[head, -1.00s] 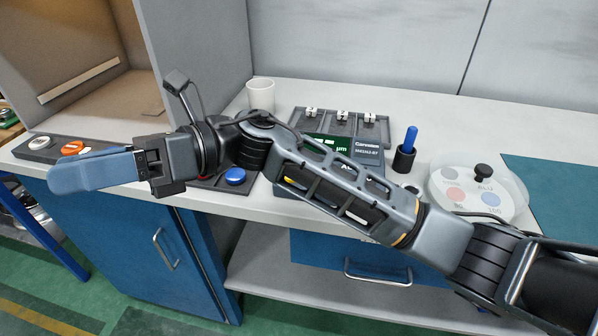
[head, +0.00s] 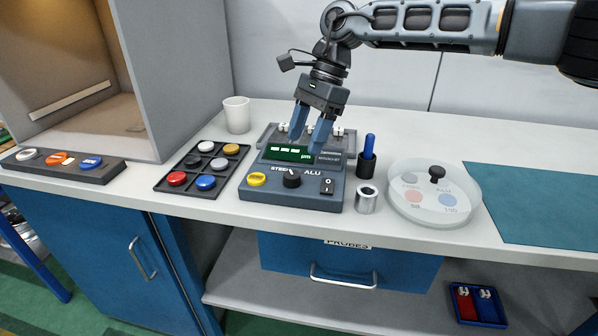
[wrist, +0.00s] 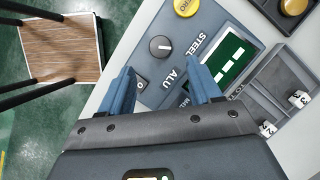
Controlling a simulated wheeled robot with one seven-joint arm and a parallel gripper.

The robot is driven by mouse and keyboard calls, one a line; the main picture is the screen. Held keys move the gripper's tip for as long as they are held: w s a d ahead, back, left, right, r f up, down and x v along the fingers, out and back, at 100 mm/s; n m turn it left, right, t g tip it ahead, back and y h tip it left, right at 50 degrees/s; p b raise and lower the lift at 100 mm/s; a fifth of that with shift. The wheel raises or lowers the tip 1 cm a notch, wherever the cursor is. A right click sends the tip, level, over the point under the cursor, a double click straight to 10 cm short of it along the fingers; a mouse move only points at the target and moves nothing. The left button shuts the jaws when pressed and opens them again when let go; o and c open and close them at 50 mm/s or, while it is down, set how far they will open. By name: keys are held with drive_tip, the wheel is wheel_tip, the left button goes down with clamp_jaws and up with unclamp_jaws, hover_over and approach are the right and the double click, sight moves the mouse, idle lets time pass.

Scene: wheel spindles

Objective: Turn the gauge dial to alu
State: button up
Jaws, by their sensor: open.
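The gauge (head: 292,190) is a dark grey box on the bench with a green display. Its black dial (head: 292,180) sits on the front slope, between a yellow button and a rocker switch, below the words STEEL and ALU. In the wrist view the dial (wrist: 160,46) has a short pale mark that seems to point to the STEEL side. My gripper (head: 308,143) is open and empty, fingers down, over the back of the gauge near the display. In the wrist view the dial lies just beyond the gap between my fingertips (wrist: 160,76), apart from them.
A tray of coloured caps (head: 205,196) lies left of the gauge. A blue-handled tool in a black holder (head: 366,166), a metal cylinder (head: 366,199) and a clear round dish (head: 432,215) stand to its right. A slotted rack (head: 350,137) is behind.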

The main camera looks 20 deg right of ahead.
sight(292, 174)
drive_tip(key=shift+p+x, duration=0.5)
drive_tip(key=shift+x, duration=3.3)
drive_tip(key=shift+a, duration=0.1)
drive_tip(key=c, duration=1)
